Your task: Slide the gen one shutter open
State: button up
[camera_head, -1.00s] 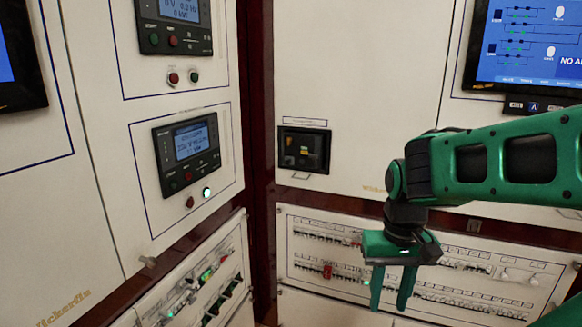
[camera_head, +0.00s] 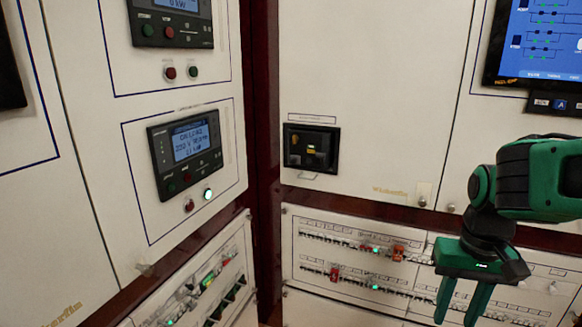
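My gripper (camera_head: 461,306) hangs at the lower right with its two green fingers pointing down and apart. Nothing shows between them. It is in front of the right breaker panel (camera_head: 318,272). No label reading gen one is legible, so I cannot tell which part is the shutter. A slanted panel at the lower left holds a green-lit row of switches (camera_head: 209,280) and dark slots (camera_head: 235,291). A black recessed box (camera_head: 311,149) is on the upright right wall. My gripper is apart from all of these.
Generator controllers (camera_head: 186,152) with lit screens are on the left cabinet, with buttons below. A large screen (camera_head: 545,45) is at the upper right. Dark red frame strips divide the panels.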

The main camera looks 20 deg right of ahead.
aim_at(296, 159)
jog(key=z, duration=0.1)
jog(key=i, duration=0.45)
jog(key=u, duration=1.1)
